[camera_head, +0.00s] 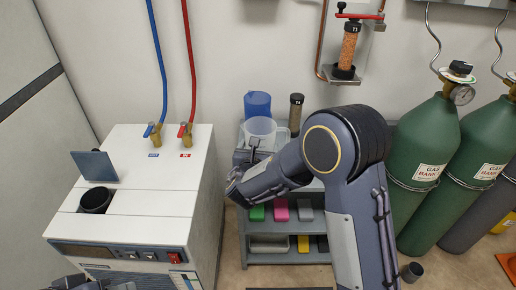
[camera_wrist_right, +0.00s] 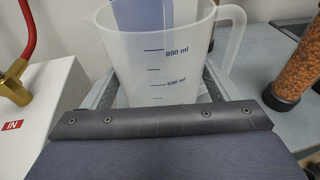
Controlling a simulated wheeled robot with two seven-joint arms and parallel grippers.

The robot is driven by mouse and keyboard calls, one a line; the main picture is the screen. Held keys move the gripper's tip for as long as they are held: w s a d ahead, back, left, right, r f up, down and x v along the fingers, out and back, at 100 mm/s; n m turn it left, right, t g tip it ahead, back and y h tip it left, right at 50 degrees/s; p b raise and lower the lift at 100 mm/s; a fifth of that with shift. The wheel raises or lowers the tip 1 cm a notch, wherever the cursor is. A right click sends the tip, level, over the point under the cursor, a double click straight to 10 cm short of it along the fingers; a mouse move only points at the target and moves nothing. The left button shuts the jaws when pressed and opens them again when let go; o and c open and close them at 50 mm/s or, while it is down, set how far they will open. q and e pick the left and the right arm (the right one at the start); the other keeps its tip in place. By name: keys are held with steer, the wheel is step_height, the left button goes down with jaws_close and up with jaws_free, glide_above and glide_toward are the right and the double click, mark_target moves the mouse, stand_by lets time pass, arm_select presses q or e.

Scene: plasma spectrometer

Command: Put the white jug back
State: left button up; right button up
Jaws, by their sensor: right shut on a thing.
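The white jug (camera_head: 261,130) is translucent, with its open top up, above the grey shelf unit in the head view. In the right wrist view the jug (camera_wrist_right: 165,62) fills the middle, with blue 800 ml and 600 ml marks and its handle on the right. My right gripper (camera_head: 250,156) is shut on the jug, its fingers on either side. The jug's base is hidden, so I cannot tell whether it touches the shelf top. A dark part of my left gripper (camera_head: 82,284) shows at the bottom left edge; its jaws are not clear.
A blue jug (camera_head: 257,103) stands just behind the white one. A container of dark granules (camera_head: 296,112) is close on its right. The white instrument (camera_head: 150,215) with hose fittings is on the left. Green gas cylinders (camera_head: 425,165) stand on the right.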

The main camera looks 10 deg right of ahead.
steer(key=shift+f+b, duration=0.25)
steer(key=shift+b, duration=0.05)
steer(key=o, duration=1.3)
steer(key=shift+r, duration=0.1)
